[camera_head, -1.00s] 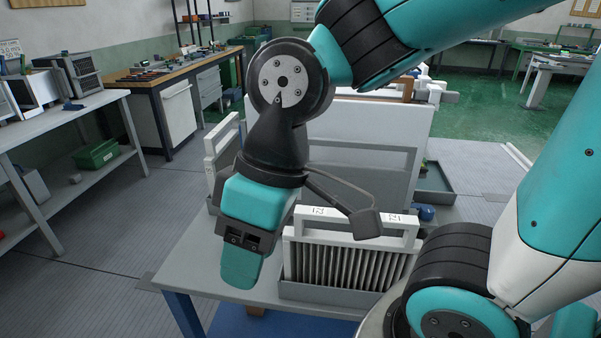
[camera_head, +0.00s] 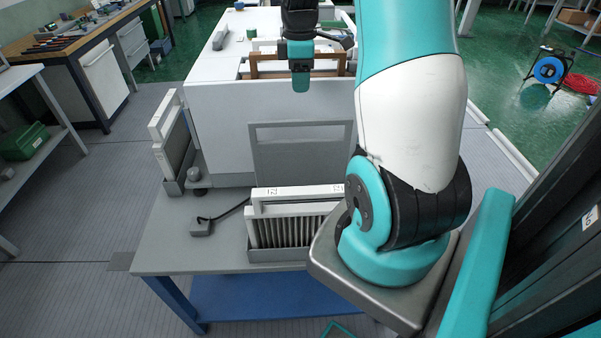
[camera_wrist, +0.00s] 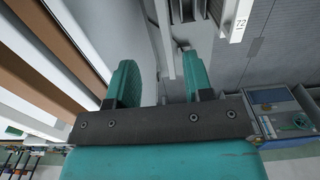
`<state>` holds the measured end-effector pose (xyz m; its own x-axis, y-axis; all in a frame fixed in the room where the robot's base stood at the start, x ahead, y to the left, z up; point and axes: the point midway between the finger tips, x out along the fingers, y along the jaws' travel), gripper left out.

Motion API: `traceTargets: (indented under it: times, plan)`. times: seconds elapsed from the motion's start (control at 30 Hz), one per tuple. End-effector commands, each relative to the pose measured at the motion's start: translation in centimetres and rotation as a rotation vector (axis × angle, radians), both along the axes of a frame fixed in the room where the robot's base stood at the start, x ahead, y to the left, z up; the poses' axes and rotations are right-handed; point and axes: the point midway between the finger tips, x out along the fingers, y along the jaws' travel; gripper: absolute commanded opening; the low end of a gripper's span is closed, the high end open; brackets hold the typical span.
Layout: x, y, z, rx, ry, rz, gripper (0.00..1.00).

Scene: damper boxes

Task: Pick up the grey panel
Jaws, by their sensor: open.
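The grey panel (camera_head: 300,158) stands upright in the head view, a flat plate with a wide slot near its top. It is in front of the white housing (camera_head: 220,125) and behind the white-framed damper box (camera_head: 295,230), which hides its lower part. My gripper (camera_head: 301,82) is farther back, above the housing in the head view, and appears apart from the panel. In the wrist view the two teal fingers (camera_wrist: 158,85) are spread wide. Thin grey edges show beyond the gap between them; I cannot tell whether they belong to the panel.
Another framed damper box (camera_head: 175,145) stands at the left of the grey table (camera_head: 165,245). A brown frame (camera_head: 265,68) is near my gripper. The wrist view shows a white numbered part (camera_wrist: 240,20).

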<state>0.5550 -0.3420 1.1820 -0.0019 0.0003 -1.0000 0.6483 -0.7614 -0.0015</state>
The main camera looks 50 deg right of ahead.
Motion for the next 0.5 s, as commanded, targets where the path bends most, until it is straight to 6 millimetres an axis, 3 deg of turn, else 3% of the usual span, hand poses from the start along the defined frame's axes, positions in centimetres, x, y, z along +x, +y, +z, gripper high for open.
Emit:
traceTargets:
  times: [0.23,0.5]
  plan:
    - [0.0,0.2,-5.1,0.004,0.003,0.002,0.47]
    - [0.0,0.2,-7.3,0.001,0.0,0.001,0.47]
